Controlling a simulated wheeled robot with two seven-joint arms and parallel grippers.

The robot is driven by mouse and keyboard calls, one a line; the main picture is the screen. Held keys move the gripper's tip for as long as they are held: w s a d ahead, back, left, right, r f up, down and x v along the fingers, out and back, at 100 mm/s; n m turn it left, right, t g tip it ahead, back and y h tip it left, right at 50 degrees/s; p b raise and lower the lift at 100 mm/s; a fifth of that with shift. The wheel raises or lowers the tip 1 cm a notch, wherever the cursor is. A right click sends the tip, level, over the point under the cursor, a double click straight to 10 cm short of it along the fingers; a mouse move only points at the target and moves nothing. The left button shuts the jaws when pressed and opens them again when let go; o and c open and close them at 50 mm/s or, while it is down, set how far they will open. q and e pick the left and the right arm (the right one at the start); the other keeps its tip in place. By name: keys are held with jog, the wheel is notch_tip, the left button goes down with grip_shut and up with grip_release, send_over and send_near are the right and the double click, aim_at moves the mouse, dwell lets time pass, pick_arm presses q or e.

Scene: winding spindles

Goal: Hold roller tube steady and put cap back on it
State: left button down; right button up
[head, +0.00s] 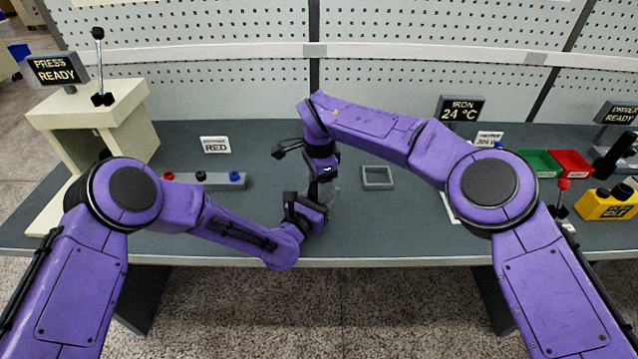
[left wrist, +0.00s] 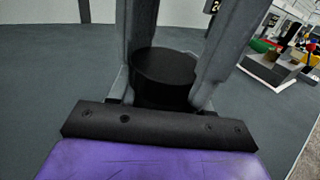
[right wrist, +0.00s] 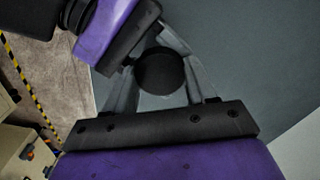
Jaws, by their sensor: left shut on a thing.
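My left gripper (head: 318,214) comes in low from the left near the table's front edge. In the left wrist view, a black cylinder (left wrist: 163,72) sits between the two grey fingers; the gripper is shut on it, and I take it for the roller tube. My right gripper (head: 322,180) points down just above and behind the left one. In the right wrist view, a black round cap-like end (right wrist: 160,72) lies between the right fingers, with the left gripper close beside it. I cannot tell whether the right fingers press on it or whether cap and tube touch.
A grey square frame (head: 377,177) lies right of the grippers. A grey strip with coloured knobs (head: 207,180) lies to the left, by the press (head: 95,120). Green (head: 541,163) and red (head: 571,163) bins stand at right. The table (head: 270,165) between is mostly clear.

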jog(key=o, duration=1.2)
jog(key=shift+c, duration=0.2)
jog(key=shift+r, duration=2.3)
jog(key=shift+r, duration=0.1)
jog(key=shift+c, duration=1.2)
notch_tip(320, 180, up, 3)
jog(key=shift+d+r, duration=0.1)
jog(key=shift+r, duration=0.05)
notch_tip(320, 180, down, 8)
jog(key=shift+f, duration=0.1)
